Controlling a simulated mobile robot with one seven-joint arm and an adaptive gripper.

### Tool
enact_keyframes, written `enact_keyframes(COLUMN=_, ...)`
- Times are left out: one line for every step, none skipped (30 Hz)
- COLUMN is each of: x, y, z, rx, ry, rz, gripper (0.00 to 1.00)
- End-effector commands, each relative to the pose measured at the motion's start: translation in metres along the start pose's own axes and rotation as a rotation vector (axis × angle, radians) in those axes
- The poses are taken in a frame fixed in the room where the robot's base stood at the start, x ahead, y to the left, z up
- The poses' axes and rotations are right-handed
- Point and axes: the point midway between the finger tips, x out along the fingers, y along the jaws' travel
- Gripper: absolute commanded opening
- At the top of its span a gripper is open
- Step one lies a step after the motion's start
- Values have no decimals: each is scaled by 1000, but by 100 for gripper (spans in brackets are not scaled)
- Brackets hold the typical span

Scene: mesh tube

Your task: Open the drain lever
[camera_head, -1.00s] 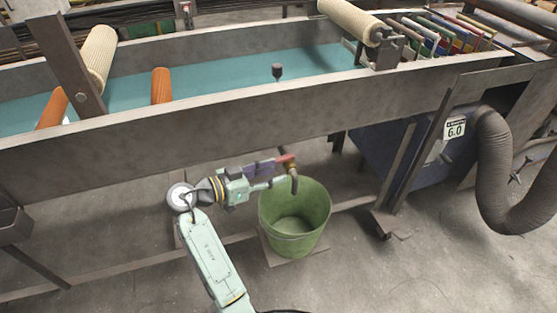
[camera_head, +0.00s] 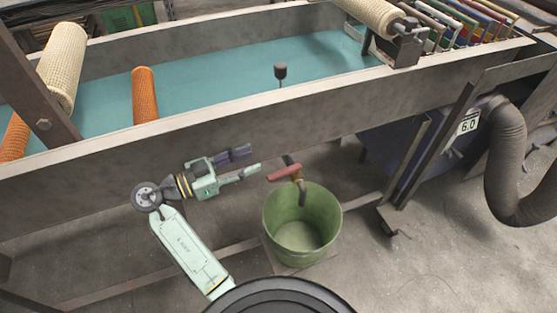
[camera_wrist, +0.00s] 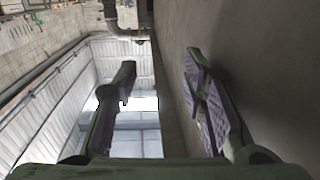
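The red drain lever (camera_head: 284,172) sits on a brassy drain tap (camera_head: 301,188) under the trough, in the head view. The lever points left from the tap, roughly level with a slight tilt. The tap's spout hangs over the green bucket (camera_head: 302,225). My gripper (camera_head: 254,160) is just left of the lever, with its fingers pointing right and a visible gap between fingertips and lever. The fingers are spread and empty, as also seen in the wrist view (camera_wrist: 160,85). The lever cannot be made out in the wrist view.
The long metal trough wall (camera_head: 230,133) runs close above and behind my gripper. A blue cabinet (camera_head: 400,150) and a thick grey hose (camera_head: 508,165) stand at the right. A floor rail runs behind the bucket. Floor in front is clear.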

Motion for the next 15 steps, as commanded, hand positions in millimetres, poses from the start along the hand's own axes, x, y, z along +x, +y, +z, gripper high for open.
enact_keyframes(x=0, y=0, z=20, rx=-3, ry=0, rz=0, gripper=38)
enact_keyframes(x=0, y=0, z=24, rx=-3, ry=-1, rz=0, gripper=38)
enact_keyframes(x=0, y=0, z=30, rx=-3, ry=0, rz=0, gripper=38)
enact_keyframes(x=0, y=0, z=34, rx=-3, ry=0, rz=0, gripper=38)
enact_keyframes(x=0, y=0, z=38, rx=-3, ry=0, rz=0, gripper=38)
enact_keyframes(x=0, y=0, z=45, rx=-3, ry=0, rz=0, gripper=38)
enact_keyframes(x=0, y=0, z=50, rx=-3, ry=0, rz=0, gripper=38)
enact_keyframes(x=0, y=0, z=54, rx=-3, ry=0, rz=0, gripper=38)
enact_keyframes(x=0, y=0, z=62, rx=-3, ry=0, rz=0, gripper=38)
enact_keyframes(x=0, y=0, z=67, rx=-3, ry=0, rz=0, gripper=38)
enact_keyframes(x=0, y=0, z=72, rx=-3, ry=0, rz=0, gripper=38)
enact_keyframes(x=0, y=0, z=79, rx=-3, ry=0, rz=0, gripper=38)
enact_keyframes(x=0, y=0, z=83, rx=-3, ry=0, rz=0, gripper=38)
enact_keyframes(x=0, y=0, z=89, rx=-3, ry=0, rz=0, gripper=38)
enact_keyframes(x=0, y=0, z=93, rx=-2, ry=0, rz=0, gripper=38)
